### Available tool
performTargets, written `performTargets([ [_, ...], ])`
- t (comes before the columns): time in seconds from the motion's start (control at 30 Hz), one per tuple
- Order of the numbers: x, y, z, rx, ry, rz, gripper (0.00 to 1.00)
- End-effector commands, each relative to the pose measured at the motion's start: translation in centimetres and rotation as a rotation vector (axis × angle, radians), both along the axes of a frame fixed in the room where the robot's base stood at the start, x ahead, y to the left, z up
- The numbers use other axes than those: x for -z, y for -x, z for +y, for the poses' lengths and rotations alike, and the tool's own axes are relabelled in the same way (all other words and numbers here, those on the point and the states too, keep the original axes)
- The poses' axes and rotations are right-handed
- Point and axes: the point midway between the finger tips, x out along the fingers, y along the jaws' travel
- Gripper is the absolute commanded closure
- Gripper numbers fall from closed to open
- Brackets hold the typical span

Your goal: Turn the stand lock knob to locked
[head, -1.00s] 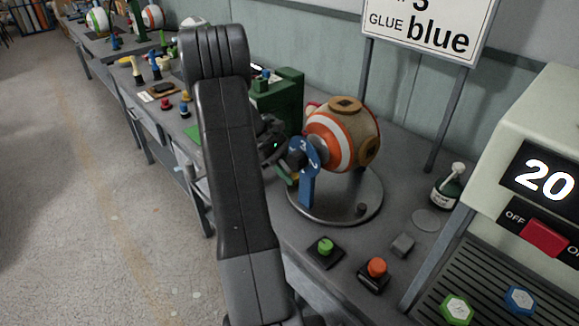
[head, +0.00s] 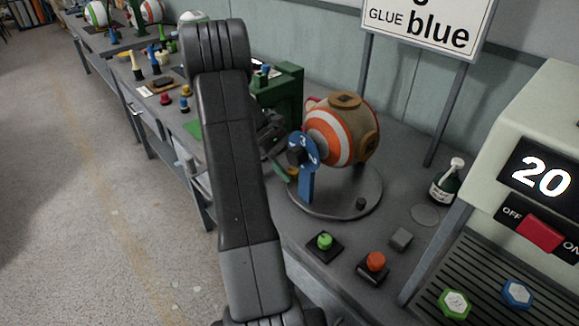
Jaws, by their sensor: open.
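The round stand (head: 328,207) is a grey disc on the bench with a blue upright (head: 306,183) at its left side. The upright carries a ball with orange and white stripes and tan patches (head: 345,130). A dark knob (head: 297,155) sits on the numbered blue disc at the upright's top; a small dark knob (head: 361,203) sits on the disc's right edge. I cannot read a lock mark on either. My gripper (head: 272,138) is partly hidden behind my arm, left of the blue upright and apart from it. Its fingers are hard to make out, but it is open.
A dark bottle (head: 447,183) is at right, by a machine reading 20 (head: 541,178). A green press (head: 283,98) stands behind my gripper.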

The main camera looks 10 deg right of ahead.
Motion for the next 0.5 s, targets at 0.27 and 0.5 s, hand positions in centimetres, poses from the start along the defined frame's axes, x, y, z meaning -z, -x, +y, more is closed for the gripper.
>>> performTargets([
  [0.27,-3.1,0.0,0.0,0.001,0.0,-0.003,0.48],
  [0.5,-7.6,0.0,0.0,0.001,0.0,-0.003,0.48],
])
